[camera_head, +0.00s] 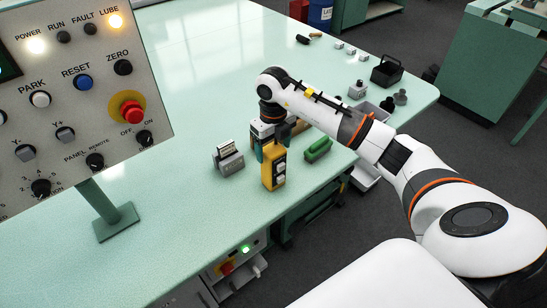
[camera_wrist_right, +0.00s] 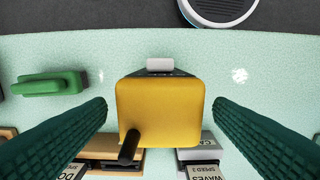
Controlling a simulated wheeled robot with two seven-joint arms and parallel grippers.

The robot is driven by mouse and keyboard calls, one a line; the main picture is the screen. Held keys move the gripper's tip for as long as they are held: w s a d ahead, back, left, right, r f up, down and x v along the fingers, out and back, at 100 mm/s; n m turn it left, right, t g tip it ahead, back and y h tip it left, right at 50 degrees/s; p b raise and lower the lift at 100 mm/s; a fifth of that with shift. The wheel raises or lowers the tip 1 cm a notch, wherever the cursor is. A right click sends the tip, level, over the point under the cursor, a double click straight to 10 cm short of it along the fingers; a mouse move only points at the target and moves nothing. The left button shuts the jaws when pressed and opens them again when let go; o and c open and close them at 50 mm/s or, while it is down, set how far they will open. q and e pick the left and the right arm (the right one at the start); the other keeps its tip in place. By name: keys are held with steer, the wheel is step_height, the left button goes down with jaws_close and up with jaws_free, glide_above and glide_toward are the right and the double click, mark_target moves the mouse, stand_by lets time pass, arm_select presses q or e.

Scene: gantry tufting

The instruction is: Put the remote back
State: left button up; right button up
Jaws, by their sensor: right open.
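The yellow remote (camera_head: 272,172), with light buttons on its front, stands upright near the front edge of the pale green table (camera_head: 190,90). My right gripper (camera_head: 270,143) is over its top, its dark fingers pointing down. In the right wrist view the remote's yellow top (camera_wrist_right: 165,100) lies between the two green ribbed fingers, with a visible gap on each side. A black stub (camera_wrist_right: 130,147) sticks up from the top. The gripper is open and holds nothing. My left gripper is out of view.
A grey card holder (camera_head: 229,160) stands left of the remote, and a green-handled block (camera_head: 318,148) stands right. A control panel (camera_head: 75,95) on a post fills the left. A black caddy (camera_head: 386,72) and small parts are farther back. The table's middle is clear.

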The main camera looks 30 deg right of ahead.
step_height(320, 180, up, 8)
steer(key=shift+f+b, duration=0.25)
steer(key=shift+b, duration=0.4)
